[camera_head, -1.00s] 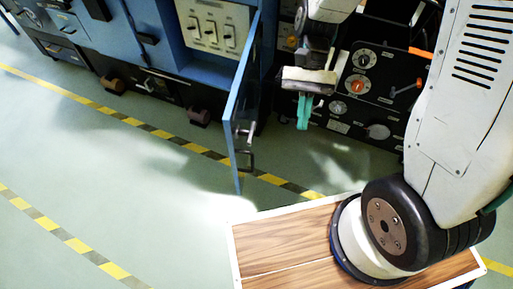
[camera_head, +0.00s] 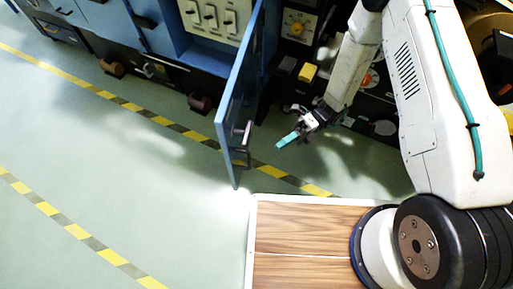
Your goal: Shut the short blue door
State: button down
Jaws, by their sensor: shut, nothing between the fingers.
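The short blue door (camera_head: 238,95) stands open in the head view, seen nearly edge-on, swung out from the blue cabinet (camera_head: 165,30). A dark handle (camera_head: 241,134) is on its right-hand face near the free end. My gripper (camera_head: 288,140), with teal fingertips, is to the right of the door at about the height of the handle in the picture. It is shut and empty, pointing left toward the door with a visible gap between.
Dark control panels with knobs (camera_head: 297,27) and a yellow block (camera_head: 307,74) are behind my arm. Yellow-black tape (camera_head: 165,122) marks the green floor, which is clear at left.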

jog(key=s+a+m, duration=0.1)
jog(key=s+a, duration=0.4)
jog(key=a, duration=0.7)
jog(key=shift+s+a+r+m, duration=0.2)
jog(key=shift+m, duration=0.2)
